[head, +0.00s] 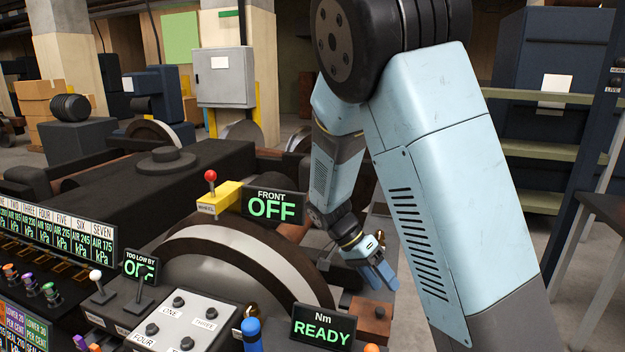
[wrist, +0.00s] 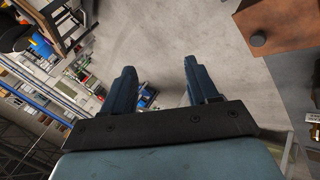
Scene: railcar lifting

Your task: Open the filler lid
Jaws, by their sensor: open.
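My gripper (head: 382,276) hangs below my forearm, right of the wheel. A brown box (head: 362,326) with a small dark knob (head: 380,312) stands just below the gripper in the head view. What looks like the same box is at the upper right of the wrist view (wrist: 286,22), apart from the fingers, with its knob (wrist: 258,39). No part is labelled as the filler lid, so I cannot tell for certain which it is.
A large wheel (head: 190,240) stands left of my arm, with a FRONT OFF display (head: 272,205) behind it.

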